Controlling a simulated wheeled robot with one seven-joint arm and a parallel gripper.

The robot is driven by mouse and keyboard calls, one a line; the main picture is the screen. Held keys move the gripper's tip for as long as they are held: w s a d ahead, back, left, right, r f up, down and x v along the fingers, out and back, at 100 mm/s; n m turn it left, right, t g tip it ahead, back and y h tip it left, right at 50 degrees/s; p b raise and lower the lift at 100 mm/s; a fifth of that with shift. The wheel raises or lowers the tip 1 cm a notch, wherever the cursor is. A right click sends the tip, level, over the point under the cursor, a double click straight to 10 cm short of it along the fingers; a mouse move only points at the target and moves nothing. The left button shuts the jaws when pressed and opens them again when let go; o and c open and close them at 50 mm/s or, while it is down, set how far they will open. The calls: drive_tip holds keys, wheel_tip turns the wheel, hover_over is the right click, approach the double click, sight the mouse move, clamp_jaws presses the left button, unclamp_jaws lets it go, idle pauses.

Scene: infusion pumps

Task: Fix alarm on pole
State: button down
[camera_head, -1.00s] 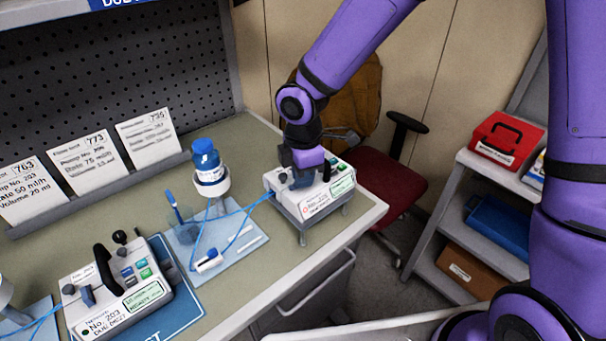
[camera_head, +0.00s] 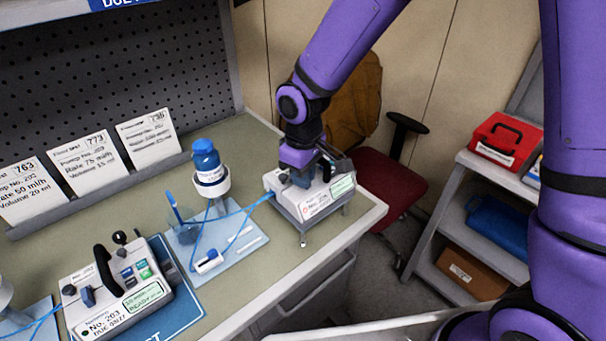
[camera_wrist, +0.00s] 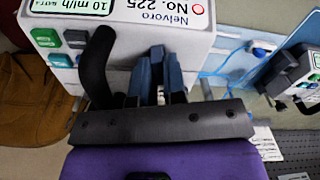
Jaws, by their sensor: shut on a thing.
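A white infusion pump No. 225 (camera_head: 310,197) sits on a small grey stand at the bench's right end. Its front, with a red ring mark and a green-edged label, also shows in the wrist view (camera_wrist: 140,22). It has a black carry handle (camera_wrist: 97,70). My gripper (camera_wrist: 158,72) is over the pump's top beside the handle, its jaws shut on a blue-grey knob (camera_wrist: 157,62); the fingers partly hide the knob. A blue line (camera_head: 240,213) runs from there to the pump.
Another pump, No. 203 (camera_head: 115,290), sits on a blue mat (camera_head: 195,308) at front left. A light blue tray (camera_head: 215,260) holds a pen-like item and small parts. Cards (camera_head: 90,165) lean along the back ledge. A chair (camera_head: 400,190) and shelf (camera_head: 450,215) stand right of the bench.

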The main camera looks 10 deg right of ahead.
drive_tip(key=shift+m, duration=1.6)
drive_tip(key=c, duration=1.5)
unclamp_jaws()
drive_tip(key=shift+o, duration=0.2)
wheel_tip(320, 180, up, 11)
drive_tip(key=shift+f, duration=0.1)
